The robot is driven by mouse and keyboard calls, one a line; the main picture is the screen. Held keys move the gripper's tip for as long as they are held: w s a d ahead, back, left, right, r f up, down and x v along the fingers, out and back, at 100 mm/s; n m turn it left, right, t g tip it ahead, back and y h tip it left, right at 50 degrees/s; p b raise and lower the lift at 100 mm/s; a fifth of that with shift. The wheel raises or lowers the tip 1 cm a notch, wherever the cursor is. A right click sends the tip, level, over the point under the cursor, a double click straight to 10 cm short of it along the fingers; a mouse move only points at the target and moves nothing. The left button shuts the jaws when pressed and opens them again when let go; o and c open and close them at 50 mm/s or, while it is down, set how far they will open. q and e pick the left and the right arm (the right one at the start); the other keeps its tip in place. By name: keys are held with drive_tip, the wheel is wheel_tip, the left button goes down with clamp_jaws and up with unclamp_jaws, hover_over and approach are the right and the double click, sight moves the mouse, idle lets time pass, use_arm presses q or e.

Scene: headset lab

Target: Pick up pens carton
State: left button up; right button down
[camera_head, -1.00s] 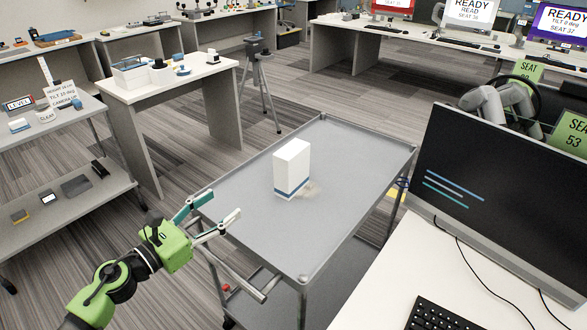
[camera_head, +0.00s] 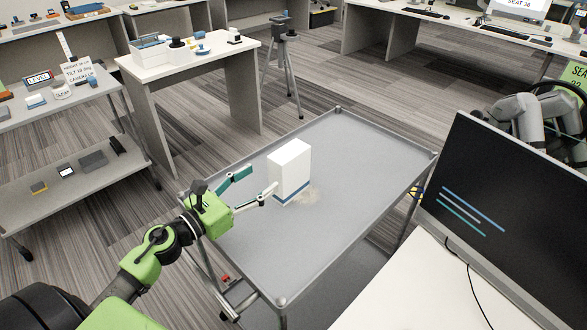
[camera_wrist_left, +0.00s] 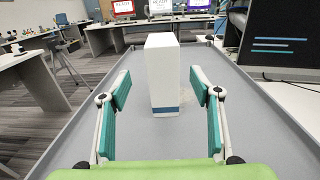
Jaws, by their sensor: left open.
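The pens carton (camera_head: 290,168) is a white upright box with a blue band near its base. It stands on the grey cart top (camera_head: 345,165). My left gripper (camera_head: 262,182) is open, with its fingertips just short of the carton in the head view. In the left wrist view the carton (camera_wrist_left: 163,75) stands ahead, between and beyond the two open fingers (camera_wrist_left: 160,88). Nothing is held between the fingers. My right gripper is not in view.
A monitor (camera_head: 490,215) and white desk (camera_head: 400,290) stand to the right of the cart. A white table (camera_head: 190,55) with small items and a tripod (camera_head: 281,60) stand behind. The rest of the cart top is clear.

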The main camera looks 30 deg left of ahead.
sight(273, 170)
use_arm(q)
drive_tip(key=p+x, duration=0.1)
drive_tip(key=x, duration=0.4)
drive_tip(key=shift+w+r, duration=0.1)
drive_tip(key=shift+w, duration=0.05)
drive_tip(key=shift+w+d+p, duration=0.25)
drive_tip(key=shift+w+p, duration=0.05)
drive_tip(key=shift+w, duration=0.3)
drive_tip(key=x, duration=0.1)
drive_tip(key=p+x, duration=0.1)
drive_tip(key=x, duration=0.2)
drive_tip(key=shift+d+f, duration=0.2)
drive_tip(key=shift+f, duration=0.1)
drive_tip(key=shift+w+d+f, duration=0.1)
drive_tip(key=shift+w, duration=0.3)
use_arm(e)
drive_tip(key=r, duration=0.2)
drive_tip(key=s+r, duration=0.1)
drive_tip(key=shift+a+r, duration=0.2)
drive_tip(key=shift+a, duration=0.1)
use_arm(q)
drive_tip(key=c, duration=1.4)
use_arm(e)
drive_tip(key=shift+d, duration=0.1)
